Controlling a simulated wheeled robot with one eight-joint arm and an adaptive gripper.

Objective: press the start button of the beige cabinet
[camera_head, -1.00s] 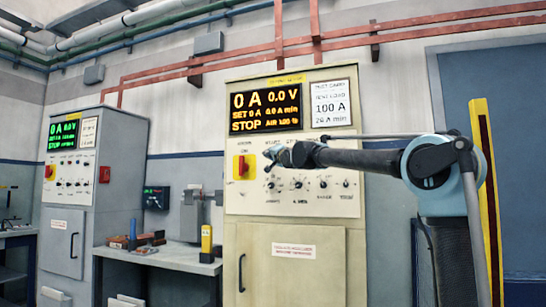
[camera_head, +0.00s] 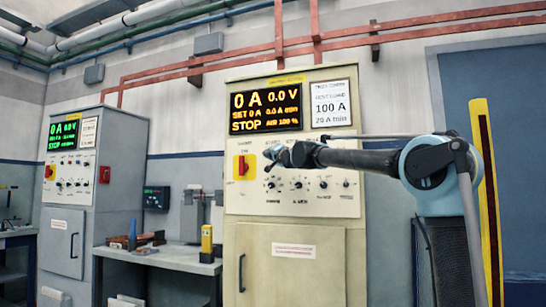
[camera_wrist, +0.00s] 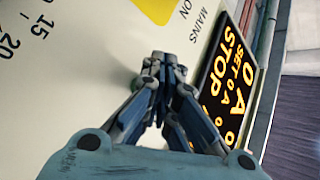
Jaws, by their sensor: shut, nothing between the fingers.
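The beige cabinet (camera_head: 235,205) stands in the middle of the head view. Its panel has a lit display (camera_head: 265,108) reading 0 A, 0.0 V and STOP. My gripper (camera_head: 273,152) is shut and empty, in front of the panel just below the display. In the wrist view my gripper (camera_wrist: 163,62) has its fingertips together close to the panel, beside the display (camera_wrist: 228,75).
A red and yellow mains switch (camera_head: 244,167) sits left of my gripper, with several knobs below. A grey cabinet (camera_head: 122,190) with a green display stands at left. A workbench (camera_head: 170,257) with tools lies between the cabinets. A yellow post (camera_head: 484,150) is at right.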

